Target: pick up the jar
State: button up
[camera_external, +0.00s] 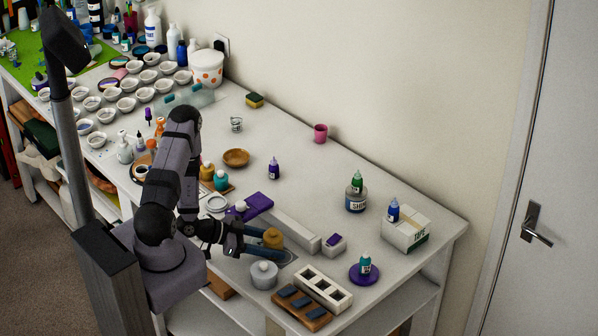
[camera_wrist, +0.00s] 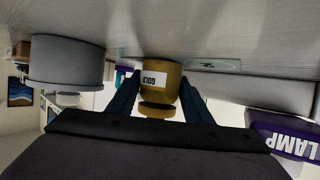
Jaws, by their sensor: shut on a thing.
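In the wrist view the gold jar (camera_wrist: 160,68) has a white label reading GOLD and sits between the two dark blue fingers. My gripper (camera_external: 266,246) reaches in from the left and is shut on the jar, with one finger on each side. The fingers also show in the wrist view (camera_wrist: 159,88). I cannot tell whether the jar's base is clear of the surface.
A grey round container (camera_external: 264,275) stands close in front of the gripper. A purple box (camera_external: 249,206) labelled LAMP in the wrist view (camera_wrist: 285,138) lies behind. A white block tray (camera_external: 323,289), a wooden rack (camera_external: 302,311) and a purple disc (camera_external: 364,275) are to the right.

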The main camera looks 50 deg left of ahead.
aim_at(272, 230)
jog(key=shift+r, duration=0.15)
jog(key=shift+r+b, duration=0.55)
jog(key=shift+r, duration=3.15)
jog(key=shift+r+p, duration=0.9)
jog(key=shift+r, duration=0.3)
